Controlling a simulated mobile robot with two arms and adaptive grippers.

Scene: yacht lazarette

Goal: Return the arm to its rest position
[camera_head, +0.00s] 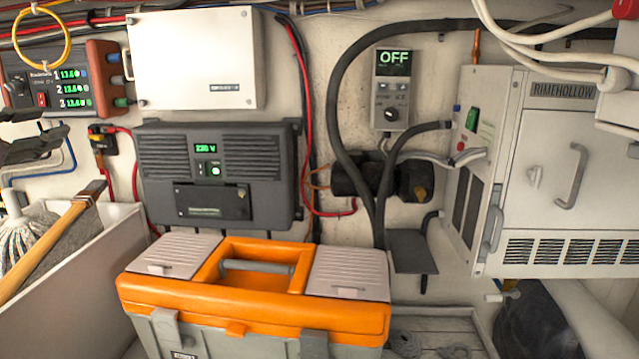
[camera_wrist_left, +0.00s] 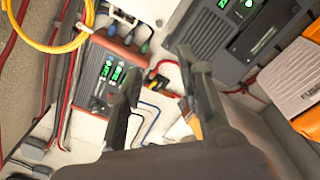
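My left gripper (camera_head: 62,118) comes in at the left edge of the head view, in front of the wall below the battery monitor panel. In the left wrist view its two dark fingers (camera_wrist_left: 158,68) stand apart. Only the wall and thin cables show between them, so it is open and empty. Most of my left arm is out of the head view. My right arm and right gripper are not in view.
An orange and grey toolbox (camera_head: 250,318) stands in the middle front. A white bin wall (camera_head: 75,262) with a mop and wooden handle (camera_head: 50,245) is at lower left. A battery monitor panel (camera_head: 98,62), a black inverter (camera_head: 215,150) and a white RIMEHOLLOW unit (camera_head: 540,130) line the wall.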

